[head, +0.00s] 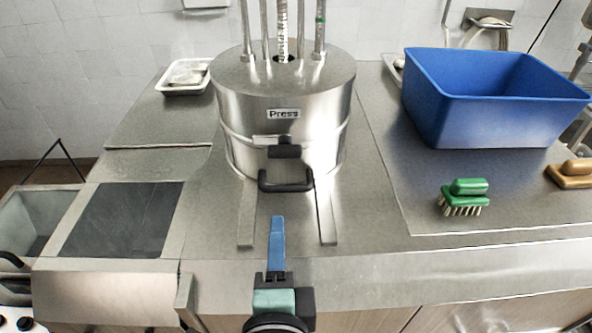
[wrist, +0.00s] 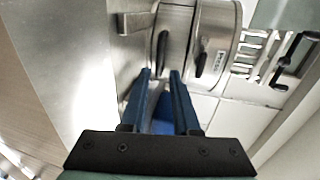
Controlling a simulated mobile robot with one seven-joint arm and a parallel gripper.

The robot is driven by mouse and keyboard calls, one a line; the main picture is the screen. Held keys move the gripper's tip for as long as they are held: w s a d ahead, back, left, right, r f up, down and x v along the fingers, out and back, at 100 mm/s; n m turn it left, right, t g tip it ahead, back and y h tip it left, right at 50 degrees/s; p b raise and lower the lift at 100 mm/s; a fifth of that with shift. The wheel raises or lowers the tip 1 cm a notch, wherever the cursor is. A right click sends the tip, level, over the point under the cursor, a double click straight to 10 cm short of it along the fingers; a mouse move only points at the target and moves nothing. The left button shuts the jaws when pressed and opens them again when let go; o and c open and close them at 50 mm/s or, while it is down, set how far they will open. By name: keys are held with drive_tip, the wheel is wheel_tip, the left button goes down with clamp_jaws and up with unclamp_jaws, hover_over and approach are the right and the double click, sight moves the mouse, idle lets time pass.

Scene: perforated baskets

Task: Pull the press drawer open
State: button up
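The press (head: 283,105) is a steel cylinder labelled "Press", standing on the counter; its front shows in the wrist view (wrist: 180,22). A black U-shaped handle (head: 286,186) sits low on its front. In the wrist view this handle (wrist: 162,52) lies just beyond the fingertips. A smaller black grip (head: 285,152) is above it, also in the wrist view (wrist: 200,63). My gripper (head: 278,218) is in front of the handle, apart from it in the head view. In the wrist view its blue fingers (wrist: 160,73) are apart, with nothing held between them.
Two flat steel rails (head: 327,212) run forward from the press. A blue tub (head: 480,115), a green brush (head: 465,195) and a tan brush (head: 572,174) are at the right. A white tray (head: 184,77) is at the back left. A dark panel (head: 122,220) lies left.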

sight(278, 191)
drive_tip(key=shift+f+b+x, duration=0.15)
drive_tip(key=shift+b+x, duration=0.7)
drive_tip(key=shift+b, duration=0.6)
drive_tip(key=shift+f+b+x, duration=0.15)
drive_tip(key=shift+b+x, duration=0.75)
drive_tip(key=shift+b, duration=0.5)
drive_tip(key=b+x, duration=0.1)
drive_tip(key=b, duration=0.4)
drive_tip(key=shift+w, duration=0.25)
drive_tip(key=p+x, duration=0.1)
drive_tip(key=x, duration=0.3)
drive_tip(key=p+x, duration=0.1)
drive_tip(key=x, duration=0.1)
drive_tip(key=shift+w+r+p, duration=0.25)
drive_tip(key=shift+w+p, duration=0.05)
drive_tip(key=shift+w+f, duration=0.2)
drive_tip(key=shift+w, duration=0.35)
clamp_jaws()
drive_tip(key=shift+a, duration=0.1)
